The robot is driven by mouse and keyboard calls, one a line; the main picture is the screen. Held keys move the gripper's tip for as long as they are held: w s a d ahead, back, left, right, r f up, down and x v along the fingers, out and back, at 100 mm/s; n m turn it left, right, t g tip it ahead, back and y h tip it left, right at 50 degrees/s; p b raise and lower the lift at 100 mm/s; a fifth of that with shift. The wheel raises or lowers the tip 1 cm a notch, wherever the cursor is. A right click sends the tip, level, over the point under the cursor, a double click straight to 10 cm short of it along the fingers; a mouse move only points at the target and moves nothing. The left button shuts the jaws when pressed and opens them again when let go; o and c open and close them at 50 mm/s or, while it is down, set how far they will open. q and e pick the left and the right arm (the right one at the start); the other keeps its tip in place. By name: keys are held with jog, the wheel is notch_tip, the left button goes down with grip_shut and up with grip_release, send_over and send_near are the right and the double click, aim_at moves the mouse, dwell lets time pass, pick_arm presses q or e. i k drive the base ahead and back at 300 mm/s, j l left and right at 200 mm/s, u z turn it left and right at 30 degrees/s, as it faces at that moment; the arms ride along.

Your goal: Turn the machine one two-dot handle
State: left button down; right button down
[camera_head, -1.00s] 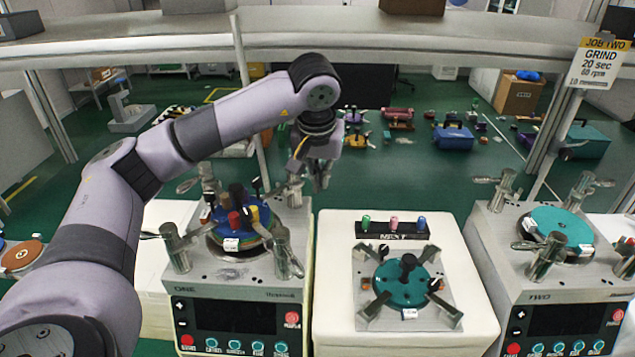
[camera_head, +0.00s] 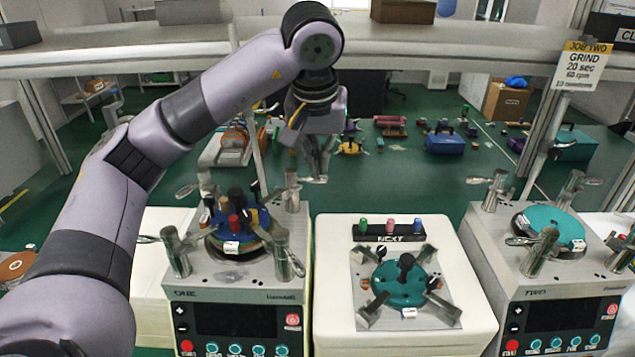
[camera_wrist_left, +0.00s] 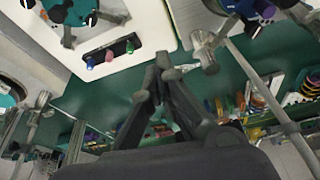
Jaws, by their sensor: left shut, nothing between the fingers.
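Machine one (camera_head: 240,292) stands left of centre, with metal clamp posts and lever handles around a blue lapping plate (camera_head: 262,217). Its back-right handle (camera_head: 292,190) also shows in the left wrist view (camera_wrist_left: 204,45). The other handles are at back left (camera_head: 207,188), front left (camera_head: 176,250) and front right (camera_head: 284,256). I cannot make out dots on any handle, so I cannot tell which is the two-dot one. My left gripper (camera_head: 318,172) is shut and empty, apart from the back-right handle and near it; its fingertips meet in the left wrist view (camera_wrist_left: 164,62). My right gripper is not in view.
A white stand (camera_head: 330,318) with a teal plate (camera_head: 402,290) and a black NEXT rack (camera_head: 390,237) of coloured pegs is right of machine one. Machine two (camera_head: 555,290) stands farther right. A shelf beam (camera_head: 430,40) and an upright post (camera_head: 257,160) are behind.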

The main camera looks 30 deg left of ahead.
aim_at(280, 243)
jog(key=k+l, duration=1.1)
jog(key=k, duration=0.2)
